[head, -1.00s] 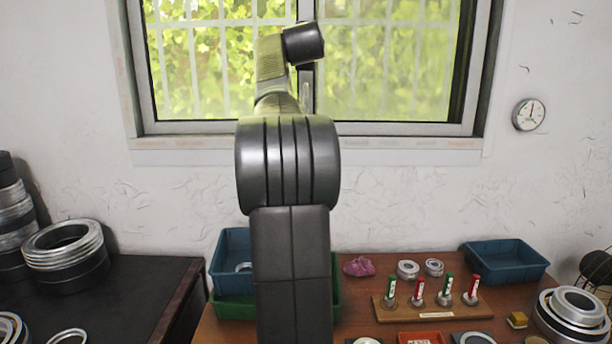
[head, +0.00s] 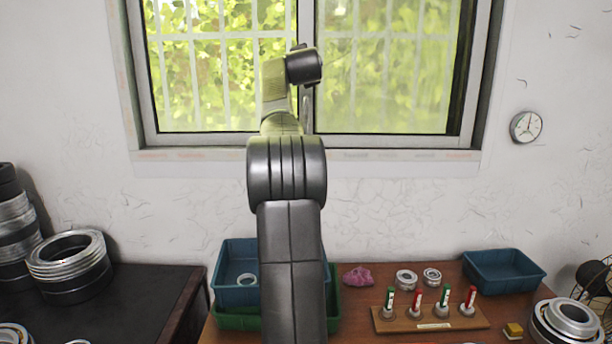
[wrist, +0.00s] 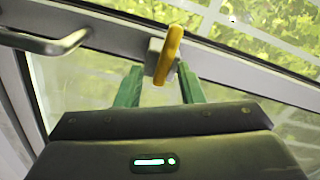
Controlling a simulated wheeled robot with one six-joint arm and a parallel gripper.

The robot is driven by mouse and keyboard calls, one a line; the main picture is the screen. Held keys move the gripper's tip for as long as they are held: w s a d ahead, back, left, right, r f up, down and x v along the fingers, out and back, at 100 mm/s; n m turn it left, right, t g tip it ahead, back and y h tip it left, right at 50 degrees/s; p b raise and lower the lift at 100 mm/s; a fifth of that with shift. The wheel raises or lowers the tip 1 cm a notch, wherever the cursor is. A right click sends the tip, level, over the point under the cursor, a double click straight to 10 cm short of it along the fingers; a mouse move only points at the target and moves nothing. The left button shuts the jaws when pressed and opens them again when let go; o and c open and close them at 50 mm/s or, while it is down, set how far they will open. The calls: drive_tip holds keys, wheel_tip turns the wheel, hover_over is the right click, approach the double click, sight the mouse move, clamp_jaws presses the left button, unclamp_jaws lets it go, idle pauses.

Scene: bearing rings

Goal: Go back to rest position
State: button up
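My arm rises in the middle of the head view in front of the window. My gripper cannot be made out there. In the wrist view my gripper (wrist: 160,84) has its two green fingers apart, with a clear gap between them. No held object shows between them. A yellow handle (wrist: 168,56) on a grey base is on the window frame just past the fingertips; I cannot tell how far beyond them it is.
The window (head: 390,70) stands behind my arm. A brown table (head: 365,325) holds a blue bin (head: 235,290), a green bin (head: 235,318), a marker rack (head: 425,322), another blue bin (head: 503,270) and bearing rings (head: 568,320). A dark bench (head: 140,290) with stacked rings is at left.

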drive_tip(key=n+p, duration=0.1)
drive_tip(key=n, duration=0.4)
drive_tip(key=shift+n, duration=0.3)
drive_tip(key=shift+s+r, duration=0.1)
